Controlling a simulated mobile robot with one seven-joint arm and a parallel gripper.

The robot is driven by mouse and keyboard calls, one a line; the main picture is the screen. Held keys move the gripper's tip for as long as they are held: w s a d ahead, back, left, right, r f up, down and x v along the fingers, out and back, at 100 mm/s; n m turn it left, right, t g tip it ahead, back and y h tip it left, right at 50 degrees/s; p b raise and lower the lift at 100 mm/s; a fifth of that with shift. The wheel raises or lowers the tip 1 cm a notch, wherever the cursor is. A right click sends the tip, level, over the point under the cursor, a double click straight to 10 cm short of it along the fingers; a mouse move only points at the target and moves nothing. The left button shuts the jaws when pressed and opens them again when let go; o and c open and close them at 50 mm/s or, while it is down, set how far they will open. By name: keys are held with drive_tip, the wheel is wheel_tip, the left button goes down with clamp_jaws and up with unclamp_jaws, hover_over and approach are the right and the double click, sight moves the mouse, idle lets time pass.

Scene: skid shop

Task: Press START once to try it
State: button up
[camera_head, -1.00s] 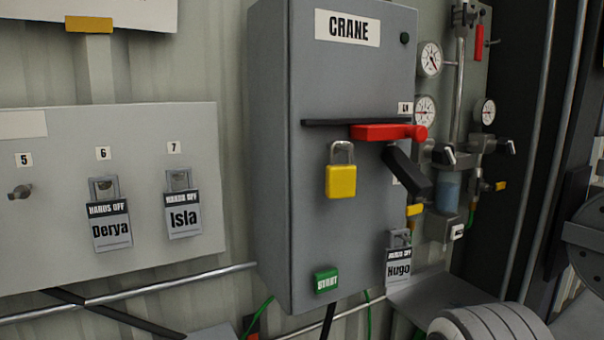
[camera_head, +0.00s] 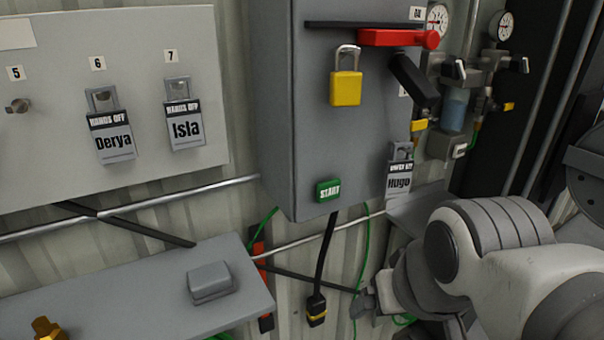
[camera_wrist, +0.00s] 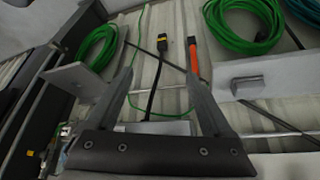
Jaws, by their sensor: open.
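The green START button (camera_head: 328,190) sits low on the front of the grey crane control box (camera_head: 290,120) in the head view. A yellow padlock (camera_head: 346,88) hangs above it, below a red handle (camera_head: 395,38). My gripper (camera_head: 366,303) is below and to the right of the button, well apart from it, partly hidden by my arm. In the wrist view my gripper (camera_wrist: 160,75) is open, with nothing between its fingers. The START button cannot be made out in the wrist view.
A tag reading Hugo (camera_head: 399,180) hangs right of the button. A black cable (camera_head: 325,258) with a yellow-banded plug hangs below the box. A grey shelf (camera_head: 150,300) juts out at lower left. Tags Derya (camera_head: 112,140) and Isla (camera_head: 185,125) hang on the left panel.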

clamp_jaws()
idle(1.5)
